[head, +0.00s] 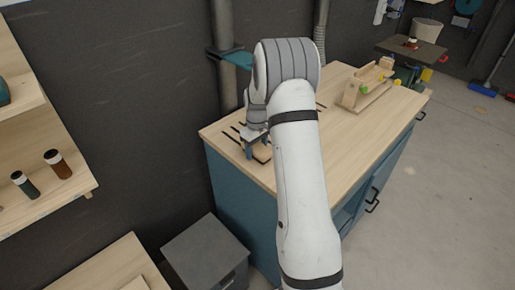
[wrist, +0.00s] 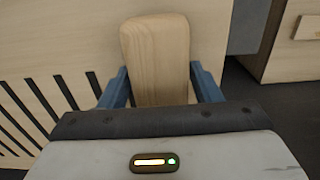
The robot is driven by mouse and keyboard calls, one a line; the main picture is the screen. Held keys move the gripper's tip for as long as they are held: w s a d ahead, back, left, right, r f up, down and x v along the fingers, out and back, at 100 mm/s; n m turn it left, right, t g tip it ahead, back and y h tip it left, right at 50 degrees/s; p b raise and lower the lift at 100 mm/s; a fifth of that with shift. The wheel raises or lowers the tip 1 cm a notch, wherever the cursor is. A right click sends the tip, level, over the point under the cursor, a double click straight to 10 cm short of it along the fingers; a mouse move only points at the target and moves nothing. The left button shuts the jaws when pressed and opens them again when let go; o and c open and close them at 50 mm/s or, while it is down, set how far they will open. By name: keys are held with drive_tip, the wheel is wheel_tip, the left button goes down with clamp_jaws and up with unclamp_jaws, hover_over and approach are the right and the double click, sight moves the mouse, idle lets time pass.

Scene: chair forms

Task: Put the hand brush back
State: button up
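A pale wooden piece with a rounded end, which looks like the hand brush (wrist: 155,50), lies between my gripper's two blue fingers in the wrist view. My gripper (wrist: 160,85) has a finger against each side of it and appears shut on it. No bristles show in the wrist view. In the head view my gripper (head: 257,148) points down over the near left end of the workbench (head: 330,130), close to dark slots in its top. The brush is mostly hidden there by the gripper and arm.
A wooden jig (head: 368,88) stands farther back on the bench. A grey cabinet (head: 205,250) stands on the floor at the near left. Shelves with small bottles (head: 58,163) are at the left. A pipe (head: 224,60) runs up the dark wall behind the bench.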

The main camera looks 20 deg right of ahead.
sight(257, 145)
drive_tip(key=shift+o, duration=1.2)
drive_tip(key=shift+r, duration=0.1)
wheel_tip(257, 145, up, 12)
drive_tip(key=b, duration=0.1)
drive_tip(key=s+a+r+m, duration=0.1)
drive_tip(key=s+a+r, duration=0.3)
drive_tip(key=s+r, duration=0.25)
drive_tip(key=s+a+m+t, duration=0.1)
drive_tip(key=s+a, duration=0.3)
drive_tip(key=s, duration=0.8)
drive_tip(key=s+a+m+t, duration=0.2)
drive_tip(key=s+a, duration=0.2)
drive_tip(key=s, duration=0.9)
drive_tip(key=shift+s+r+m, duration=0.25)
drive_tip(key=shift+r+m, duration=0.05)
